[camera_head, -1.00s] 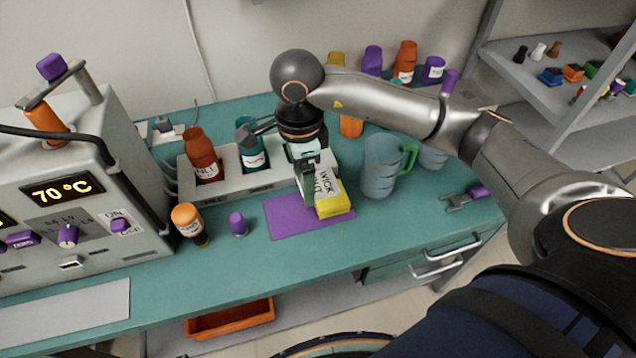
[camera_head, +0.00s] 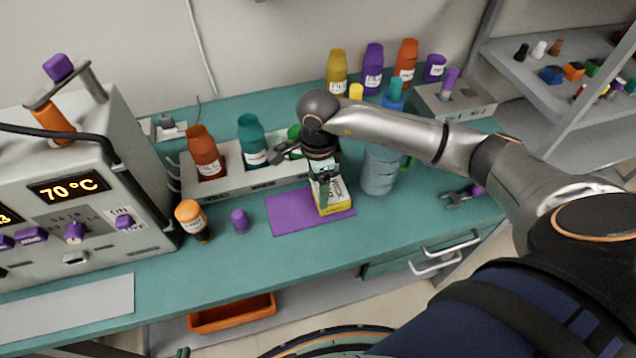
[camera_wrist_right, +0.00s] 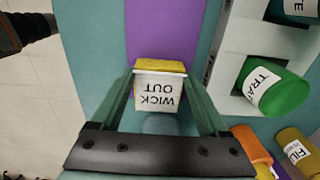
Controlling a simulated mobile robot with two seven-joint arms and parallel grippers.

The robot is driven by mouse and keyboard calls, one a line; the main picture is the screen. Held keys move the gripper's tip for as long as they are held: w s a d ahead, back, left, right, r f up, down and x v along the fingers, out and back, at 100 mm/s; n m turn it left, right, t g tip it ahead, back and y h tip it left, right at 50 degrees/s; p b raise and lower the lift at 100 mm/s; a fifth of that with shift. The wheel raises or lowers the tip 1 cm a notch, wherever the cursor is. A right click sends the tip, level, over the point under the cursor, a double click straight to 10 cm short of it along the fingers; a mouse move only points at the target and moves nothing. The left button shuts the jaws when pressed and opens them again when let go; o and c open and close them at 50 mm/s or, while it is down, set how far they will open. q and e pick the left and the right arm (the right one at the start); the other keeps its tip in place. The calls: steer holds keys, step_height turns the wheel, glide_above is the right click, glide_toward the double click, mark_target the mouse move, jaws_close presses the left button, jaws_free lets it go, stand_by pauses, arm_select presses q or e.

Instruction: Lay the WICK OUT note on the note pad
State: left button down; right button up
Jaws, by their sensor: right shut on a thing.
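The WICK OUT note (camera_head: 335,188), a white card with dark lettering, is over the top of a yellow block (camera_head: 340,210) that appears to be the note pad. The block sits on the right part of a purple mat (camera_head: 290,215). I cannot tell whether the note touches the block. A small green tip at the bottom edge may be my left gripper (camera_head: 183,352); its jaws are not visible.
A translucent jug (camera_head: 381,172) stands close right of the block. A grey rack (camera_head: 225,180) with bottles is behind the mat. The bench front (camera_head: 290,250) is clear.

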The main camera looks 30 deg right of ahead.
steer(key=shift+f, duration=0.2)
steer(key=o, duration=1.2)
steer(key=shift+r, duration=0.1)
steer(key=shift+c, duration=0.2)
steer(key=shift+r, duration=0.1)
step_height(320, 180, up, 12)
steer(key=b, duration=0.1)
